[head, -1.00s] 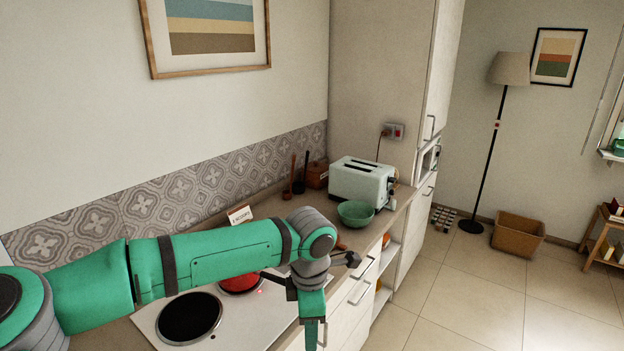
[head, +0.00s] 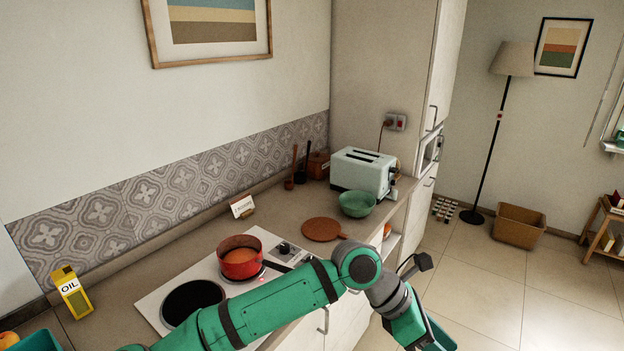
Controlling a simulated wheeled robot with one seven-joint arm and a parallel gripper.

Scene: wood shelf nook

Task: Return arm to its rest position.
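My green arm crosses the lower middle of the head view. It bends at an elbow joint above the counter's front edge. The grey wrist and green end section point down toward the bottom edge, over the floor in front of the cabinets. The fingers of my gripper do not show, so I cannot see whether it holds anything. A red pot (head: 240,262) with orange-brown contents sits on the rear burner of the white hob (head: 152,303), its dark handle pointing right. The hob's front black burner (head: 192,302) is bare.
A yellow oil carton (head: 72,292) stands at the counter's left. A round wooden board (head: 323,230), a green bowl (head: 357,204), a toaster (head: 362,172) and a small card (head: 241,206) stand further back. A basket (head: 520,226) and a floor lamp (head: 514,60) are beyond open floor.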

